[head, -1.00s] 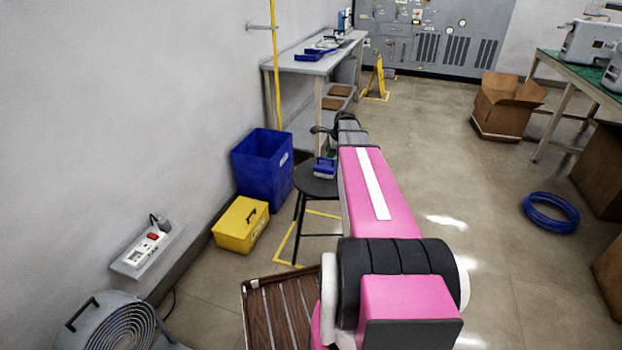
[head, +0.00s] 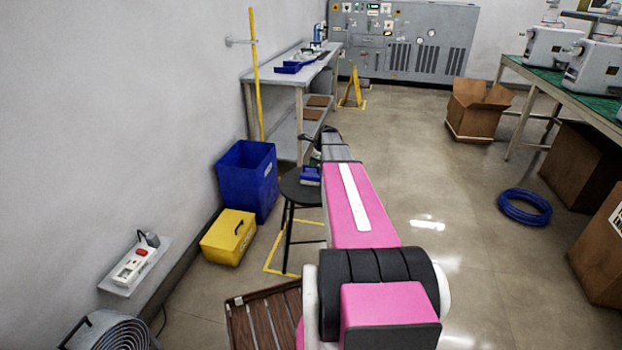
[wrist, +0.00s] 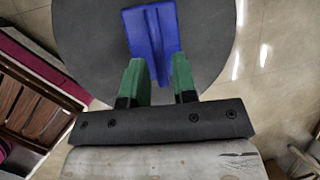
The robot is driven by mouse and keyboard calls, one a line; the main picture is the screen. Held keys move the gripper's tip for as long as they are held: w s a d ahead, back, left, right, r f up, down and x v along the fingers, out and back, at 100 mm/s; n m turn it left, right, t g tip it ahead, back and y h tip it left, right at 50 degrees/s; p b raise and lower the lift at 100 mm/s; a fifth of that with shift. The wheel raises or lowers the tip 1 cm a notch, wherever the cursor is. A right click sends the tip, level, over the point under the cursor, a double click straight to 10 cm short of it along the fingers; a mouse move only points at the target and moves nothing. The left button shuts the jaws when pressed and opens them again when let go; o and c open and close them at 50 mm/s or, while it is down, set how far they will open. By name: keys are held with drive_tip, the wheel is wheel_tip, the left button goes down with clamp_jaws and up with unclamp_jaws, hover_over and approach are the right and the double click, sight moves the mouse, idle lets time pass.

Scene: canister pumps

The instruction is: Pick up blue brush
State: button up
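The blue brush (wrist: 150,22) lies on the dark round seat of a stool (wrist: 85,45) in the wrist view. Its narrower end points toward my gripper (wrist: 160,66). The two green-tipped fingers are apart, with the brush's narrower end showing between them and a gap on each side. I cannot tell the height of the fingers above the seat. In the head view the brush (head: 310,176) is a small blue shape on the stool (head: 291,190), partly covered by my pink arm.
A blue bin (head: 246,180) and a yellow box (head: 228,238) stand by the wall, left of the stool. A wooden slatted pallet (head: 262,318) lies in front. A workbench (head: 296,78) stands behind. Open floor with a blue hose coil (head: 525,207) is at right.

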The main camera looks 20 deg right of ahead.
sight(311, 174)
drive_tip(key=x, duration=0.4)
drive_tip(key=shift+f, duration=0.2)
clamp_jaws()
drive_tip(key=shift+r, duration=0.15)
